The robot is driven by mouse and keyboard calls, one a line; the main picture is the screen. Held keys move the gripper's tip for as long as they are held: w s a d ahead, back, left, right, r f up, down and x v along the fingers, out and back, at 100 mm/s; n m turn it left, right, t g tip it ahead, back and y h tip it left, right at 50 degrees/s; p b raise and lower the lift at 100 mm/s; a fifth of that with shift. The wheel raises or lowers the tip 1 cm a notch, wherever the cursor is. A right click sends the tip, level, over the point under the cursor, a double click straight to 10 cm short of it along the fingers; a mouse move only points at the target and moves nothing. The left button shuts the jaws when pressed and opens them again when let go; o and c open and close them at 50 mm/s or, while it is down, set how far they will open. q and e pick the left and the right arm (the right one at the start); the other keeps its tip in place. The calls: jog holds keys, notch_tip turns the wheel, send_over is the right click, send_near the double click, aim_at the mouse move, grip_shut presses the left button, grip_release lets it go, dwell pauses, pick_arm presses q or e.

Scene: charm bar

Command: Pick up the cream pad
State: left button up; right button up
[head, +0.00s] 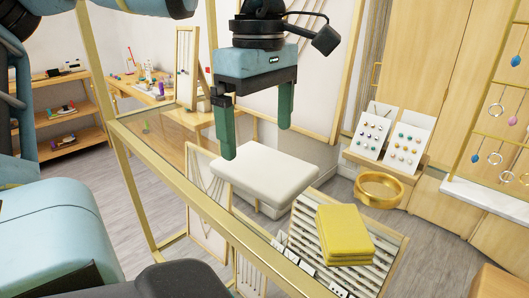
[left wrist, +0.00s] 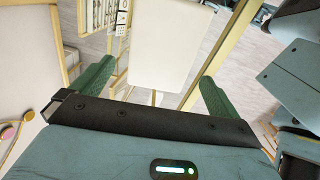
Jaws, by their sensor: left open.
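The cream pad (head: 265,178) is a flat, pale slab with rounded edges, lying level in the middle of the head view. What bears it is mostly hidden beneath it. It also shows in the left wrist view (left wrist: 170,42), between and beyond the fingers. My left gripper (head: 257,140) points down with its two green fingers apart. It is empty and appears above the pad; I cannot tell the exact gap. In the left wrist view the open fingers (left wrist: 155,85) show at either side. My right gripper is not in view.
A gold-framed glass case (head: 215,215) runs along the near side. Folded yellow cloths (head: 343,235) lie on a slotted jewellery tray (head: 388,237) to the right. A gold bowl (head: 379,188) and earring cards (head: 408,145) stand farther right. A wooden table (head: 150,95) is at back left.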

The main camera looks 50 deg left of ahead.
aim_at(258, 161)
pick_arm(q)
jog(key=shift+s+f, duration=0.15)
jog(key=shift+f, duration=2.4)
jog(key=c, duration=0.7)
